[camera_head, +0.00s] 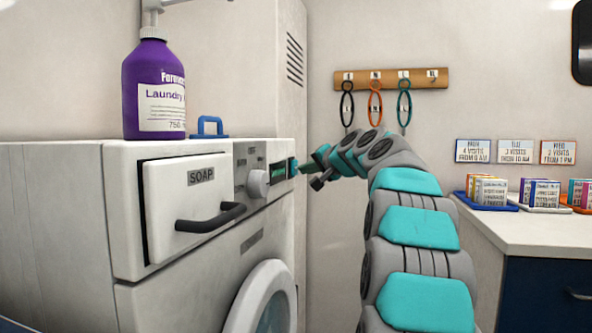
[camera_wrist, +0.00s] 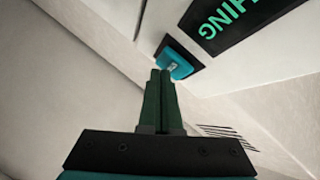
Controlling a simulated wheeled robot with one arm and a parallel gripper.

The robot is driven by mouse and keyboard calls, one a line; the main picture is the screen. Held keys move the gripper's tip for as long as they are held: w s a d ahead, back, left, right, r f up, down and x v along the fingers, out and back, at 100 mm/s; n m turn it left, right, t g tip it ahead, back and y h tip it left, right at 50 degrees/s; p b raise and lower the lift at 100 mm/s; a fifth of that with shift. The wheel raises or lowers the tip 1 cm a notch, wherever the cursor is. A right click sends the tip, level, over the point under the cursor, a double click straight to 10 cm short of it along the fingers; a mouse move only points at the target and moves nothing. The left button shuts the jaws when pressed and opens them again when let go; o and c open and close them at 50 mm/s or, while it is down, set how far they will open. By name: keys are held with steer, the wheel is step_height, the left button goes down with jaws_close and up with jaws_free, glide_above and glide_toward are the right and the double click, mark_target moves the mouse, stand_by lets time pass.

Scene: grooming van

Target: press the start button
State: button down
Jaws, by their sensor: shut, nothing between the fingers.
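The start button appears as a teal square in a dark surround (camera_wrist: 178,62) in the wrist view, on the white washer front beside the dark display (camera_wrist: 235,20). In the head view, a small teal spot (camera_head: 293,167) shows at the panel's right end. My gripper (camera_head: 302,168) is at that end of the panel in the head view. In the wrist view, my gripper's green fingers (camera_wrist: 160,75) are shut together and empty, with their tips at the button's lower left edge. I cannot tell whether they touch it. The display shows green letters, partly cut off, ending in "HING".
The washer (camera_head: 190,280) has a closed soap drawer (camera_head: 185,210) with a dark handle, a round knob (camera_head: 257,183) and a round door (camera_head: 262,305). A purple laundry bottle (camera_head: 153,90) stands on top. A counter (camera_head: 520,232) with small boxes is at right.

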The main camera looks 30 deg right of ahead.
steer(key=shift+s+d, duration=0.25)
steer(key=shift+s, duration=0.05)
steer(key=s+d, duration=0.3)
steer(key=shift+s+d, duration=0.15)
steer(key=shift+s, duration=0.25)
stand_by(0.3)
stand_by(1.2)
